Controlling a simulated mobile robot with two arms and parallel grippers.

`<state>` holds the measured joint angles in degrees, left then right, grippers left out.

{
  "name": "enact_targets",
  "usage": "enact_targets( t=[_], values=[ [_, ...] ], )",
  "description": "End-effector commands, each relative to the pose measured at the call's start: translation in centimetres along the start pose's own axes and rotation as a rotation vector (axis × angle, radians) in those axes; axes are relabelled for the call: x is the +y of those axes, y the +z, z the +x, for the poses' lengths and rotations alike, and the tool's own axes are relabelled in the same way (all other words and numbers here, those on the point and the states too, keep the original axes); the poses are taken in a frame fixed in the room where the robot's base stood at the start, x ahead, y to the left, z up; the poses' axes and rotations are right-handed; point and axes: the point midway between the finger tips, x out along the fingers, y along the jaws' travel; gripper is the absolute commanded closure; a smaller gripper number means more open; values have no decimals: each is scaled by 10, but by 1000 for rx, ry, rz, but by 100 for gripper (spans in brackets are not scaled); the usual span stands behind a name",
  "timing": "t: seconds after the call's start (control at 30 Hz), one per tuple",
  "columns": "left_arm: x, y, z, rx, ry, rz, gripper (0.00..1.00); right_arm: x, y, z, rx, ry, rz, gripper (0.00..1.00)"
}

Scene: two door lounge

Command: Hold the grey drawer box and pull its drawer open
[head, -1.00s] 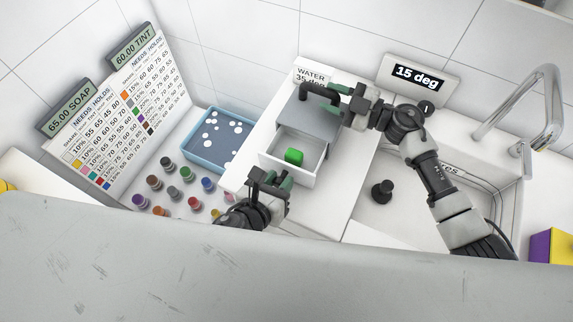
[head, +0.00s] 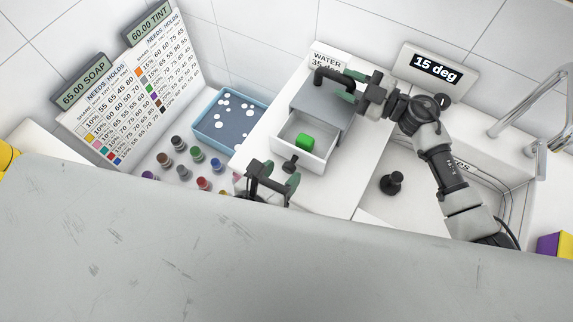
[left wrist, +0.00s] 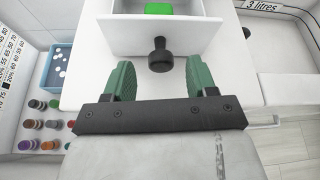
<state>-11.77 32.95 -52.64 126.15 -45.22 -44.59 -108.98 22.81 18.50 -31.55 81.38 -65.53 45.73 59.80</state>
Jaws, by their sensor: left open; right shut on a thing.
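The grey drawer box (head: 322,101) stands on the white counter, with a black handle (head: 333,78) on its top. Its white drawer (head: 318,153) is pulled out towards me and holds a green block (head: 304,141). The drawer's black knob (head: 289,165) sticks out from the front; it also shows in the left wrist view (left wrist: 160,55). My right gripper (head: 356,86) is shut on the black handle at the box's top. My left gripper (head: 273,179) is open and empty in front of the knob, with its green-padded fingers apart from it.
A blue tray (head: 197,127) with white dots lies left of the box, near several small coloured jars (head: 198,154). A white sink with a black stopper (head: 391,183) and a tap (head: 549,110) lies right. A "15 deg" display (head: 436,66) stands behind.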

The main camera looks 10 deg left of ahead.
Motion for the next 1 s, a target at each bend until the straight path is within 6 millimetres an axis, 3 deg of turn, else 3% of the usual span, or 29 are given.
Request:
enact_targets(
  t=[0.2,0.4,0.9,0.93,1.0],
  values=[
    [0,-2,-50,6,0,0,43,-4,4,-1,-8,-6,-3,100],
    [0,-2,-79,4,2,1,43,-4,4,-1,-8,-6,-3,100],
    [0,-1,-88,0,2,1,43,-4,4,-1,-7,-6,-2,100],
    [0,-1,-88,0,2,1,43,-4,4,-1,-7,-6,-2,61],
    [0,-1,-88,0,2,1,43,-4,3,0,-6,-6,-2,51]
  ],
)
